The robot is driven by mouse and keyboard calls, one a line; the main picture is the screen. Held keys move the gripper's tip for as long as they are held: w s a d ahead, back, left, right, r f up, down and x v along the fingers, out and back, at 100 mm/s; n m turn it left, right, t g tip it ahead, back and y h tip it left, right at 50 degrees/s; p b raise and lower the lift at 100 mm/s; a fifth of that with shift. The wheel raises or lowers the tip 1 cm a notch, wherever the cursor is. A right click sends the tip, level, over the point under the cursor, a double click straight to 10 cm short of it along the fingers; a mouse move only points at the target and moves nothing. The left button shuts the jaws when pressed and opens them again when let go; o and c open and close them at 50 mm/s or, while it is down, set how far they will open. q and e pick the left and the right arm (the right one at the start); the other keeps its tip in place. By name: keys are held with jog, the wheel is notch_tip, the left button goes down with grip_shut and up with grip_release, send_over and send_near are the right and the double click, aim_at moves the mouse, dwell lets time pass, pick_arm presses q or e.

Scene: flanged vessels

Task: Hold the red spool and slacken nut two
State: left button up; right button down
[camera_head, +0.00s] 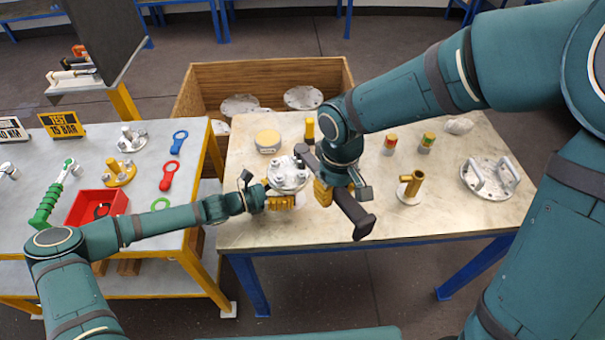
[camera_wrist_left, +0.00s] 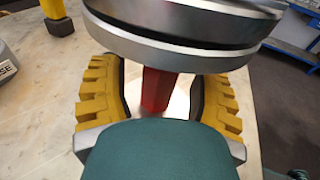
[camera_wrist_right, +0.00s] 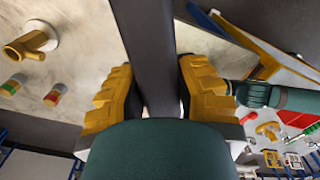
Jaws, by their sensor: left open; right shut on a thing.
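The spool's grey bolted flange (camera_head: 288,174) is on the near left part of the work table. Its red neck (camera_wrist_left: 158,90) shows under the flange in the left wrist view. My left gripper (camera_wrist_left: 158,100) is open around the neck, with gaps on both sides. In the head view the left gripper (camera_head: 282,201) is just below the flange. My right gripper (camera_wrist_right: 153,90) is shut on a dark bar-like tool (camera_wrist_right: 153,40). The tool (camera_head: 354,217) slants from the flange's right edge toward the table's front. Nut two cannot be singled out; my right gripper hides part of that side.
A brass fitting (camera_head: 411,185), two small canisters and a handled plate (camera_head: 490,178) are at right. The left bench holds a red bin (camera_head: 97,206) and tools. A wooden crate (camera_head: 262,76) is behind.

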pick_arm(q)
jog(key=v, duration=1.2)
